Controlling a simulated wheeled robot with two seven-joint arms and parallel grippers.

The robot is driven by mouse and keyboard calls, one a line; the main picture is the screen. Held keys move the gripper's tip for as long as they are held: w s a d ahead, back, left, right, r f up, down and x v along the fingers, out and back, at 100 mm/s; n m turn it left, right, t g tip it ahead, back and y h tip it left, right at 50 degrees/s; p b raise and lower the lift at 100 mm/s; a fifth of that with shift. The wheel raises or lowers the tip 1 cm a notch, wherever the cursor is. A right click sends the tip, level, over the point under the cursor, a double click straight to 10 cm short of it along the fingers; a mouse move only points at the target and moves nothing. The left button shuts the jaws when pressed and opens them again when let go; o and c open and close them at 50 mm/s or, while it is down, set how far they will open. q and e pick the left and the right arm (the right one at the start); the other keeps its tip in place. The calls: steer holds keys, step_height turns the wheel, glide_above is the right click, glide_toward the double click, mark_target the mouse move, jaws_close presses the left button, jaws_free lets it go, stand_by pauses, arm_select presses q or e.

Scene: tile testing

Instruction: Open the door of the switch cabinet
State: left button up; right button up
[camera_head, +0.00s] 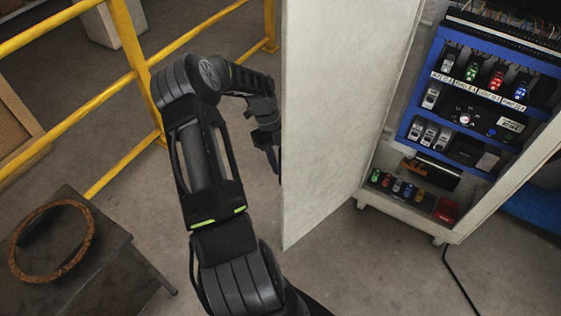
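The switch cabinet (467,226) stands at the right, its interior exposed with a blue frame, labelled switches and coloured lights. Its pale grey door (340,100) stands wide open, swung out toward me and to the left. My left arm comes up from the bottom middle and bends toward the door's left edge. My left gripper (272,150) is at that edge, partly hidden behind the door, so I cannot tell whether it touches the door or whether its fingers are open or shut. My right gripper is not in view.
A yellow railing (130,75) runs along the left. A dark table (100,270) with a brown ring (50,241) on it stands at the lower left. A black cable (461,283) lies on the floor by the cabinet. The floor below the door is clear.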

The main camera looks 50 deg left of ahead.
arm_select(q)
steer(key=shift+o, duration=0.4)
steer(key=shift+w+r, duration=0.1)
steer(key=v, duration=0.7)
steer(key=shift+r+b, duration=0.4)
steer(key=shift+b, duration=0.05)
steer(key=shift+a, duration=0.1)
